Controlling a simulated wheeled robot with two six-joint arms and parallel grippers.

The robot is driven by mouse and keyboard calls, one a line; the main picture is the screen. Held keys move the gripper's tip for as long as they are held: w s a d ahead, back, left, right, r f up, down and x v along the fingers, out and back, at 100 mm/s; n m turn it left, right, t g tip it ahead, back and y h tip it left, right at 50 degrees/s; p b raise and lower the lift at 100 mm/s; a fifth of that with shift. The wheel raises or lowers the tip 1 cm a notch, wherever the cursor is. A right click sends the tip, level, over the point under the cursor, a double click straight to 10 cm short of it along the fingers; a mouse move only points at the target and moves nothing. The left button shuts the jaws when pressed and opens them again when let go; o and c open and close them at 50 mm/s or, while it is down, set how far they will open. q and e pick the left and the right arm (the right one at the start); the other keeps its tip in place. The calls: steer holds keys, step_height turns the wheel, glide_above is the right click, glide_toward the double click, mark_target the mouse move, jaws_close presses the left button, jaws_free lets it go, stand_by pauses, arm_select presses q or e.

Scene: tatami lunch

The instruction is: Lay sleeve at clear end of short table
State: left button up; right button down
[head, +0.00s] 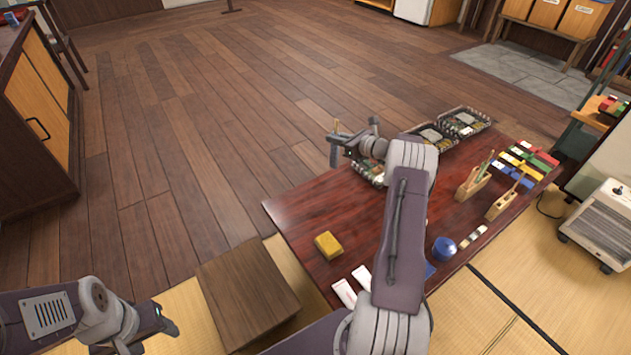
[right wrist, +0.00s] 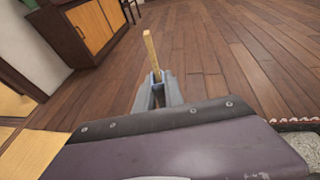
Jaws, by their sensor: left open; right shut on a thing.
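My right gripper (head: 338,150) is shut on a thin tan strip (right wrist: 152,50), held upright above the far left edge of the dark red table (head: 310,212). The strip also shows small in the head view (head: 336,126); I cannot tell for sure whether it is the sleeve. Two white slips (head: 344,293) (head: 362,277) lie at the table's near end, partly beside my right arm. My left gripper (head: 168,320) is open and empty, low at the left, apart from the table.
Several filled lunch boxes (head: 463,122) stand at the table's far end. A yellow block (head: 328,245), a blue round thing (head: 444,248), wooden holders (head: 472,183) and coloured blocks (head: 528,160) are also on it. A wooden box (head: 247,290) stands left of the table. The table's left part looks bare.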

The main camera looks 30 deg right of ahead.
steer(key=s+a+f+b, duration=0.1)
steer(key=a+f+b, duration=0.5)
steer(key=a+f, duration=0.2)
steer(key=shift+s+a+f+b, duration=0.2)
steer(key=shift+f+b, duration=0.1)
steer(key=shift+f, duration=0.3)
steer(key=c, duration=1.8)
jaws_free()
steer(key=shift+f, duration=0.2)
steer(key=shift+c, duration=0.2)
steer(key=o, duration=0.4)
steer(key=shift+r, duration=0.1)
